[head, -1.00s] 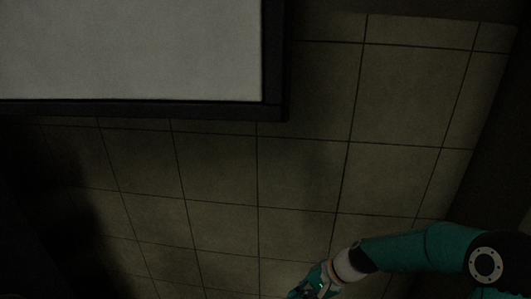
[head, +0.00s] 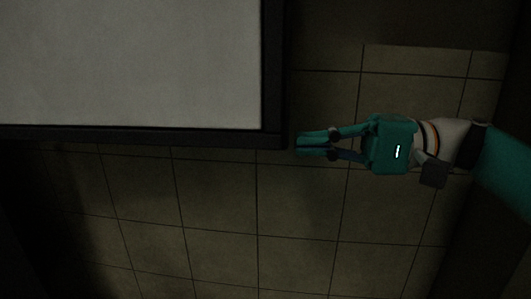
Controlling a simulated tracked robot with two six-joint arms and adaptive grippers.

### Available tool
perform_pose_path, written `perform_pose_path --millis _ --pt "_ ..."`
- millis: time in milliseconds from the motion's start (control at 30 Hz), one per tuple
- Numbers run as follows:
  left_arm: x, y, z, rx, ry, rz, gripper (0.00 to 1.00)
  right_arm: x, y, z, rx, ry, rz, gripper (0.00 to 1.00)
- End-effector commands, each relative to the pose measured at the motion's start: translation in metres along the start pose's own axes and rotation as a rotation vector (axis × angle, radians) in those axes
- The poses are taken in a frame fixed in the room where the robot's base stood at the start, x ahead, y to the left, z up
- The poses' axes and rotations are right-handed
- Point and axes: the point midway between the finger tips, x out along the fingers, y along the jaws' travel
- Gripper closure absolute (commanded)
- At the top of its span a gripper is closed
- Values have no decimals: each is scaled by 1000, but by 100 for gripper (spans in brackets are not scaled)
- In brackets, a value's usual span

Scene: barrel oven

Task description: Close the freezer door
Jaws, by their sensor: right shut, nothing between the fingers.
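A large pale panel with a dark frame (head: 135,65) fills the upper left of the head view. It may be the freezer door, but I cannot tell for certain. My right gripper (head: 299,145) is teal and reaches in from the right, fingers pointing left. Its fingers are shut and empty. The fingertips are just right of the panel's lower right corner, and I cannot tell whether they touch the frame. No handle shows. My left gripper is not in view.
A tiled floor (head: 300,220) lies below and to the right of the panel, with no loose objects on it. Dark areas border the view at the left and right edges. The light is dim.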

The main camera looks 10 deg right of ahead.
Motion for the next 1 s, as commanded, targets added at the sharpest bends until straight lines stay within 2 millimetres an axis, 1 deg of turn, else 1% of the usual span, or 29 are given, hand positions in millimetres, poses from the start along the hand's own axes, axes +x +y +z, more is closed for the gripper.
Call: perform_pose_path --millis 33,100,200,267,300,400,533,567,600,633,667,1000 --pt "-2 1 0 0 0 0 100 12 -1 1 1 -6 0 100" --pt "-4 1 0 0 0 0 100 28 -1 1 2 -7 1 100" --pt "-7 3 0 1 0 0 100 49 0 1 4 -8 1 100" --pt "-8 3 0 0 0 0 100 58 0 3 4 -6 0 100" --pt "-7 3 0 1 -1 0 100 58 1 11 5 -6 -1 100" --pt "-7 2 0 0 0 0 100 63 2 24 8 -10 -1 100" --pt "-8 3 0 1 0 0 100 66 2 34 10 -10 -1 100" --pt "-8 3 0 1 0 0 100 67 2 35 10 -11 -1 100" --pt "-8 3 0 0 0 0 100 68 2 36 11 -11 -1 95" --pt "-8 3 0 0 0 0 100 68 2 38 10 -12 -1 95" --pt "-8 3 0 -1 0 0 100 68 2 38 10 -11 -1 100" --pt "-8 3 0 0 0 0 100 63 0 39 4 0 0 100"
